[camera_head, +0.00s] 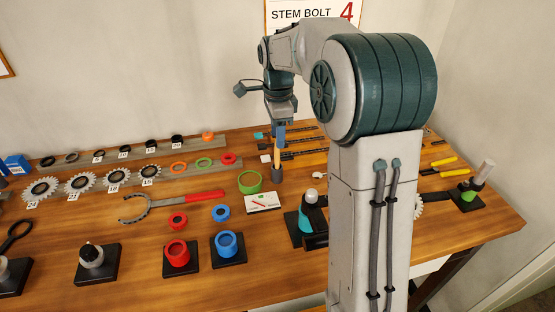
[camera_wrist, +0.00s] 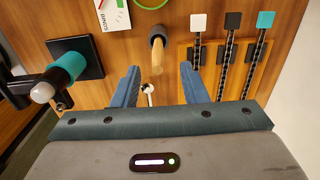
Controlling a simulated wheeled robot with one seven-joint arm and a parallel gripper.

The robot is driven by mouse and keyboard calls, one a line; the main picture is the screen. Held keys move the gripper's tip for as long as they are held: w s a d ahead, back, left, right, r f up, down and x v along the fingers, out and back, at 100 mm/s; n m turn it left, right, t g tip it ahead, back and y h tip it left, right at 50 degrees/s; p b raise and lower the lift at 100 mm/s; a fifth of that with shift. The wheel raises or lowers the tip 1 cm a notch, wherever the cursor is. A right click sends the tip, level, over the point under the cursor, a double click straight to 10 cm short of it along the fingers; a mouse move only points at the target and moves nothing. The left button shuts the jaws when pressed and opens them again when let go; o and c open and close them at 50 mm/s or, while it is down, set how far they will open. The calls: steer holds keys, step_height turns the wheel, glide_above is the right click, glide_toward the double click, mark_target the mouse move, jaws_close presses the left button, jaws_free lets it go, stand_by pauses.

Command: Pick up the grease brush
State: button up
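The grease brush (camera_head: 278,172) stands upright on the wooden table, with a pale wooden handle on top and a dark grey lower part. In the wrist view the brush (camera_wrist: 157,56) shows its handle end at the level of my fingertips, roughly midway between them. My gripper (camera_wrist: 160,68) is open, with its two blue fingers on either side of the handle and a visible gap to each. In the head view my gripper (camera_head: 281,138) points down above the brush, and its fingers hide part of the handle.
Right of the brush, chains with white, black and teal tags (camera_wrist: 265,20) lie on a wooden rack. To its left are a green ring (camera_head: 250,182) and a small white card (camera_head: 262,202). A teal-and-black holder (camera_wrist: 68,65) stands nearby. Gears and rings line the table's left.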

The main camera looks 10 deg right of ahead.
mark_target(277, 151)
step_height(277, 151, down, 3)
steer(key=shift+s+a+f, duration=0.1)
steer(key=shift+f, duration=0.05)
steer(key=shift+c, duration=0.3)
jaws_close()
